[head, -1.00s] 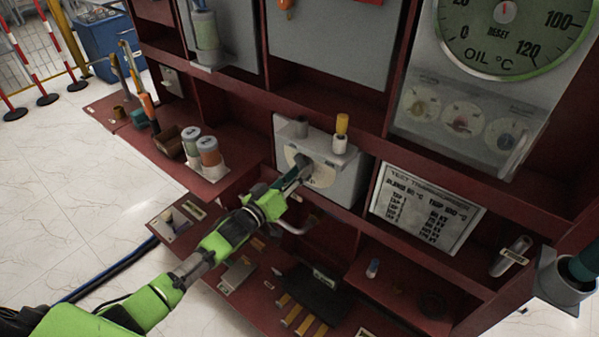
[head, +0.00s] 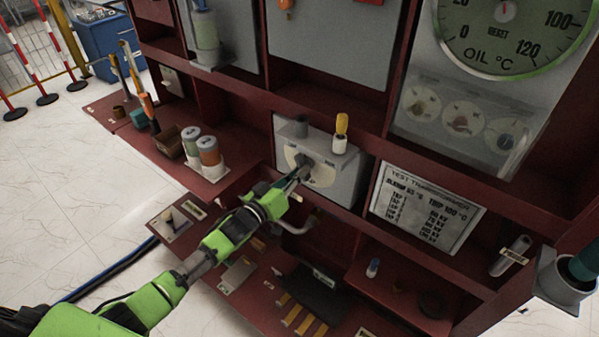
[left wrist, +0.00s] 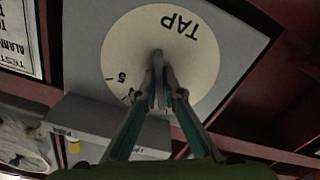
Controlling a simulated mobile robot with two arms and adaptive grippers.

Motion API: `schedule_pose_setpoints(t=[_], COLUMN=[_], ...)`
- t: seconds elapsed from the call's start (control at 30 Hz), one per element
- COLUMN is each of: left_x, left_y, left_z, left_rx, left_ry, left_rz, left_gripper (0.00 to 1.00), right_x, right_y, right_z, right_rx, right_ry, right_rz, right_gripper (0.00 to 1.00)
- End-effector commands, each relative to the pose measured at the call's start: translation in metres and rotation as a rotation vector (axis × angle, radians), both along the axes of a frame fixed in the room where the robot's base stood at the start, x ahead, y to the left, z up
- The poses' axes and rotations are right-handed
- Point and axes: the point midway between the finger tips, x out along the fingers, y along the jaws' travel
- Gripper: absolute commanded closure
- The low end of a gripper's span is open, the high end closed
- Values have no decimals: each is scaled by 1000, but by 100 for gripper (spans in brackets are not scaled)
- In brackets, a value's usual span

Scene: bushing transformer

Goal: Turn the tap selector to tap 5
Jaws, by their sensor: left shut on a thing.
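The tap selector is a grey box (head: 346,187) with a pale round dial (head: 322,178) in the middle bay of the dark red shelf. In the left wrist view the dial (left wrist: 190,38) shows upside down, with "TAP" and a "5" near its edge. My left gripper (head: 304,163) reaches the dial from the lower left. In the left wrist view its fingers (left wrist: 160,84) are shut on the grey knob (left wrist: 158,62) at the dial's centre. The fingers hide part of the dial, and where the knob points is hard to tell.
A yellow-topped post (head: 341,133) stands on the box. A test transformer placard (head: 427,208) is to its right, and a large oil gauge (head: 508,30) is above right. Two canisters (head: 209,156) stand left. A bent grey pipe (head: 300,226) lies below the box.

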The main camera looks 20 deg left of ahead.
Motion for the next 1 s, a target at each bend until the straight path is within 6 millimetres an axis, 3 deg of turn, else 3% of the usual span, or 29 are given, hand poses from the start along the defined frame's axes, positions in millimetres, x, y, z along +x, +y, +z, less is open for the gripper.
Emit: schedule_pose_setpoints(t=[1.0], left_x=[1], left_y=[4], left_z=[-1], left_rx=[851], left_ry=[-308], left_rz=[0], left_gripper=[100], right_x=[0], right_y=[0], right_z=[-10], right_rx=[0], right_ry=[0], right_rz=[0], right_gripper=[60])
